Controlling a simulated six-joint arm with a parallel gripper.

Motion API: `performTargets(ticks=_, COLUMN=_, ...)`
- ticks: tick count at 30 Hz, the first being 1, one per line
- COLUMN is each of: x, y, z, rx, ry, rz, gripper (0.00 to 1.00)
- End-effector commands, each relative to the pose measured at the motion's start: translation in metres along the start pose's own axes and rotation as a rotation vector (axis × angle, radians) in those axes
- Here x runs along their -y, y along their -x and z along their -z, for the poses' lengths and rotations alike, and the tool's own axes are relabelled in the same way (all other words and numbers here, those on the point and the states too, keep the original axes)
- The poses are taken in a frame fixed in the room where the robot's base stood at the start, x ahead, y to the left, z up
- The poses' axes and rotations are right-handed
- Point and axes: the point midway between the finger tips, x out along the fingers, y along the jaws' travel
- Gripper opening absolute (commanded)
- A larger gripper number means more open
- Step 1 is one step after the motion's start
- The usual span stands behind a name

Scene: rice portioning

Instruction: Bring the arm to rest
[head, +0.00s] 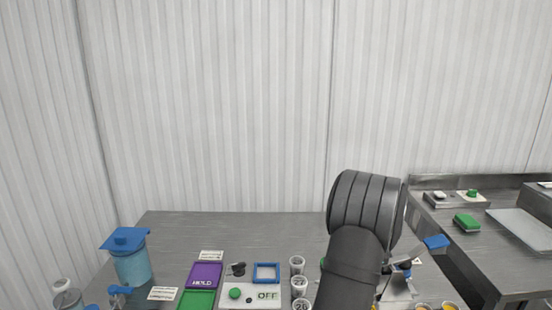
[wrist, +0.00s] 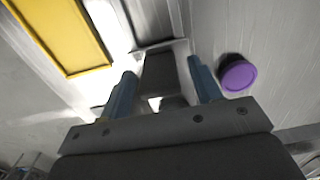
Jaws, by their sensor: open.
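My arm (head: 355,250) rises at the right of the steel table in the head view, its dark wrist and forearm hiding part of the table behind. My gripper (wrist: 163,85) shows in the wrist view with its two blue fingers apart. A dark grey block-like shape lies in line with the gap between them; I cannot tell its depth. I see nothing gripped. In the head view the fingers are mostly hidden behind the arm.
A yellow-framed panel (wrist: 62,32) and a purple round lid (wrist: 238,75) lie near the fingers in the wrist view. The table's back strip is clear.

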Motion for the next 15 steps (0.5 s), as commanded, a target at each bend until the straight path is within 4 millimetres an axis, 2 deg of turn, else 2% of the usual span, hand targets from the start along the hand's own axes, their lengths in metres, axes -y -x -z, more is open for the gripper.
performTargets(ticks=4, x=0.000, y=0.004, z=0.001, rx=-0.001, ry=0.000, rz=0.001, gripper=0.58)
performTargets(ticks=8, x=0.000, y=0.018, z=0.001, rx=-0.001, ry=0.000, rz=0.002, gripper=0.58)
performTargets(ticks=15, x=0.001, y=0.064, z=0.002, rx=-0.003, ry=0.000, rz=0.005, gripper=0.58)
